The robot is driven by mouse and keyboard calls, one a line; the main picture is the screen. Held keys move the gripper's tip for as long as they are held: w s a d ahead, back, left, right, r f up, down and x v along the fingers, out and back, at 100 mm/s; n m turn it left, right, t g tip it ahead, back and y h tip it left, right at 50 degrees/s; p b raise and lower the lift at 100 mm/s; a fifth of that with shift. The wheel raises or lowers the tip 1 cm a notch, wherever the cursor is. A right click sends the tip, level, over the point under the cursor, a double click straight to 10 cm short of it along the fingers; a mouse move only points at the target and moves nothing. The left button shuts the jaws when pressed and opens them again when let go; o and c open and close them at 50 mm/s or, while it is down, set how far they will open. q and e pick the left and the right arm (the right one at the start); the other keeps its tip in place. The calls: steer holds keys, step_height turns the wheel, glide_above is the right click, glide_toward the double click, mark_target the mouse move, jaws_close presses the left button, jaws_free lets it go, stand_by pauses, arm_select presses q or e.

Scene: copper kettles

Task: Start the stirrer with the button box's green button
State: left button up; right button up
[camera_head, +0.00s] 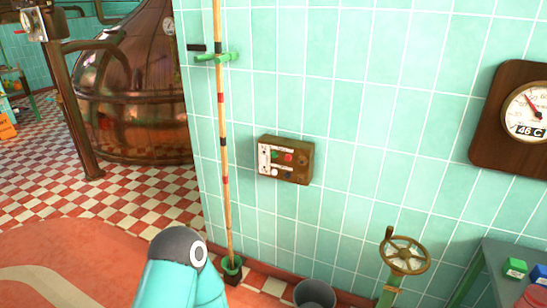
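The button box (286,160) is a brown, wall-mounted box on the turquoise tiles near the middle of the view. Its face carries a green button (275,154), a red button (288,157), a white button (275,172) and a dark one. A teal arm link of mine with a dark joint shows at the bottom, below and left of the box. No gripper fingers are in view. The stirrer cannot be made out for certain; a large copper kettle (135,90) stands at the back left.
A banded wooden pole (224,150) stands against the wall left of the box, its foot in a green holder (231,266). A grey bucket (315,296) and a valve handwheel (404,256) are below. A gauge (526,108) hangs right. A table (490,268) stands at lower right.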

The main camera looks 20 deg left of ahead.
arm_select(q)
jaws_close()
stand_by(1.1)
